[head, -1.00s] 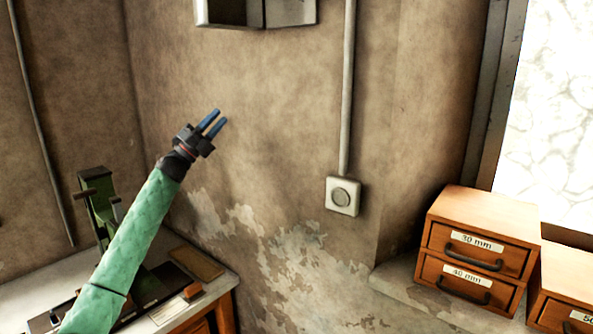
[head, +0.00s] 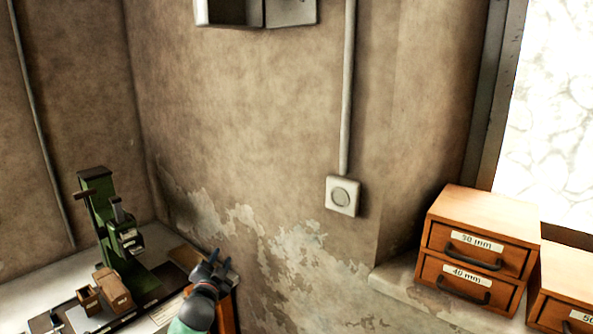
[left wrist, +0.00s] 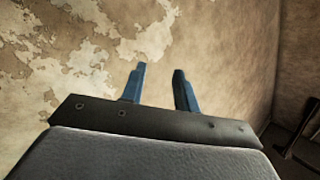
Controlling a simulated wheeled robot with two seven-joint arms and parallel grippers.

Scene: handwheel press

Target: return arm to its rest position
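My left arm comes in at the bottom of the head view, with the left gripper (head: 222,262) low beside the front right corner of the workbench. In the left wrist view the two blue fingers of the left gripper (left wrist: 159,88) stand apart with nothing between them, facing the peeling wall. The green press (head: 110,225) stands upright on the bench at the left, clear of the gripper. My right gripper is in neither view.
The workbench (head: 40,280) carries small brown blocks (head: 113,288) on a dark base. Wooden drawers (head: 480,240) labelled 30 mm and 40 mm stand on a ledge at the right. A wall switch (head: 342,196) and an open cabinet (head: 230,12) are on the wall. The space before the wall is free.

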